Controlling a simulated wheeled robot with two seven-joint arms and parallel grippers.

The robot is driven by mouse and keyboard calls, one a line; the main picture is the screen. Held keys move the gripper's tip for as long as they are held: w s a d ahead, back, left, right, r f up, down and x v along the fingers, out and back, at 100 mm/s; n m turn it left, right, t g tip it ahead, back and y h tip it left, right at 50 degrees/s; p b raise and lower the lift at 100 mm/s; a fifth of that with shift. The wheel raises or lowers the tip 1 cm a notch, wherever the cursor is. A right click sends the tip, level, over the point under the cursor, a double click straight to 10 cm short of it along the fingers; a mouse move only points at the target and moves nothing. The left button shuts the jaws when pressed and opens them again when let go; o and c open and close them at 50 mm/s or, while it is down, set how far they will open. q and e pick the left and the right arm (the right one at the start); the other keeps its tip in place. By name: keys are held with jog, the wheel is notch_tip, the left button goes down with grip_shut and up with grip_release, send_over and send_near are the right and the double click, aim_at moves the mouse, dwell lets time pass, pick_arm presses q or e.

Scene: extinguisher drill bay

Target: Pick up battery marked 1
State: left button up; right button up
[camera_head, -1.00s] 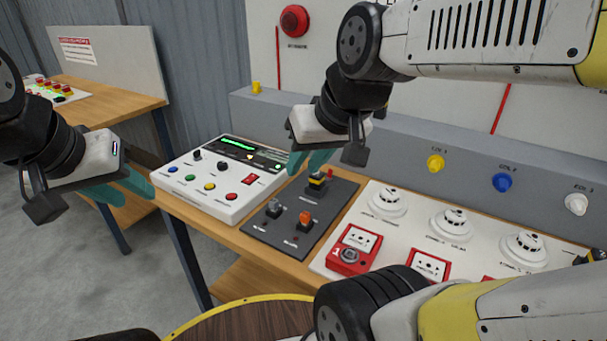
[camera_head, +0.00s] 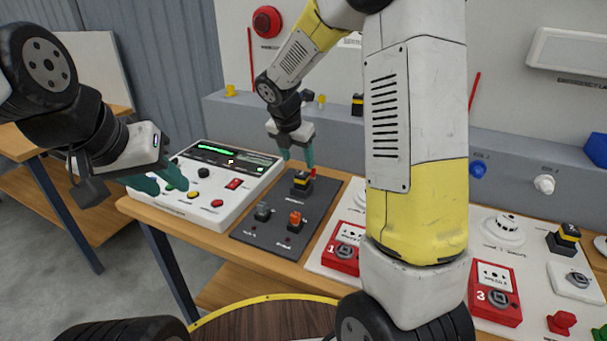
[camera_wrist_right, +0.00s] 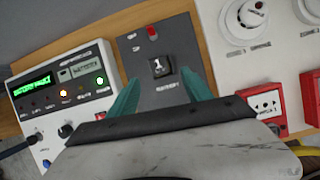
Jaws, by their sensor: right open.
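The battery marked 1 (camera_wrist_right: 159,66) is a black block with a white 1 on its top, seated upright on the dark grey panel (camera_wrist_right: 145,50). In the head view this battery (camera_head: 301,184) shows a yellow band and sits at the back of the panel. My right gripper (camera_head: 297,163) is open and empty just above it. In the right wrist view the teal fingers (camera_wrist_right: 158,80) point toward the battery's two sides; I cannot tell whether they touch it. My left gripper (camera_head: 166,183) is open and empty over the left side of the white console.
The white console (camera_head: 232,190) lies left of the panel. A small red part (camera_head: 313,173) stands close behind the battery. Orange (camera_head: 295,220) and grey (camera_head: 262,212) switches are in front. Red call points (camera_head: 340,258) and another yellow-banded black block (camera_head: 563,238) are on the right.

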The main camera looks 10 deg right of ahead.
aim_at(301, 174)
jog(key=shift+n, duration=0.5)
jog(key=x, duration=0.9)
jog(key=shift+w, duration=0.1)
jog(key=shift+c, duration=0.2)
jog(key=shift+r, duration=0.1)
grip_shut()
